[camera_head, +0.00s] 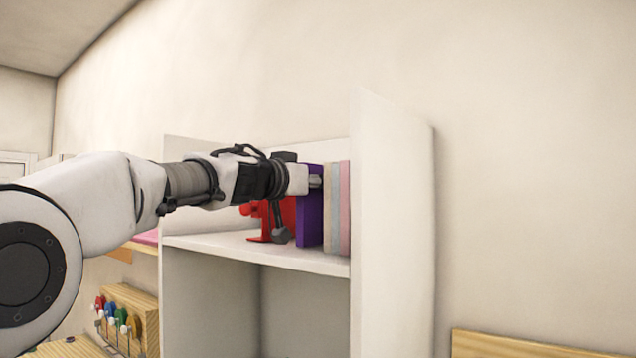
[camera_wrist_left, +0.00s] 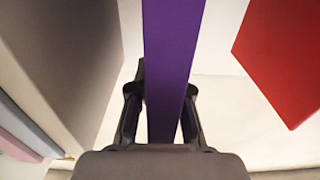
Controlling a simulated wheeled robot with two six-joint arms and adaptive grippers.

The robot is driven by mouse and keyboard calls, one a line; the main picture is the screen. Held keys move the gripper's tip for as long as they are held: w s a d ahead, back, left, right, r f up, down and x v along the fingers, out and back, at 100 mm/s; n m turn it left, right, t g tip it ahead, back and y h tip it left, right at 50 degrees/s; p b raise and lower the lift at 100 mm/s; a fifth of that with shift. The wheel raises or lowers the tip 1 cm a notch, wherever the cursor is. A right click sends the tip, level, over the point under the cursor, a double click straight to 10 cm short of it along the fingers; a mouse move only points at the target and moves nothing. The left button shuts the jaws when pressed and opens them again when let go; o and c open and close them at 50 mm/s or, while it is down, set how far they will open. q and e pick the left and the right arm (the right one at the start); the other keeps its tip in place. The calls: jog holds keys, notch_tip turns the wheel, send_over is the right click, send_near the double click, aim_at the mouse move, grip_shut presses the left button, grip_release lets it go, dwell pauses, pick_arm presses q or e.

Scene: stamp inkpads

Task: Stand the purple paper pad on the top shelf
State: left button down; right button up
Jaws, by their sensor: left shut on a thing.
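The purple paper pad (camera_head: 309,226) is upright at the top shelf (camera_head: 225,246), between a red bookend-like thing and a row of other pads. My left gripper (camera_head: 305,180) reaches in from the left and is shut on the purple pad. In the left wrist view the purple pad (camera_wrist_left: 170,60) passes between both fingers (camera_wrist_left: 162,108). Its lower edge is at or just above the shelf board; I cannot tell if it touches. My right gripper is not in view.
Grey and pink pads (camera_head: 344,205) stand right of the purple pad, by the white side panel (camera_head: 390,220). The red bookend-like thing (camera_head: 263,222) stands close on the left, partly hidden by my gripper. Lower left, a wooden rack (camera_head: 133,300) holds several coloured stamps.

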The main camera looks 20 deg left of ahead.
pick_arm(q)
jog(key=c, duration=1)
grip_release()
jog(key=shift+s, duration=0.1)
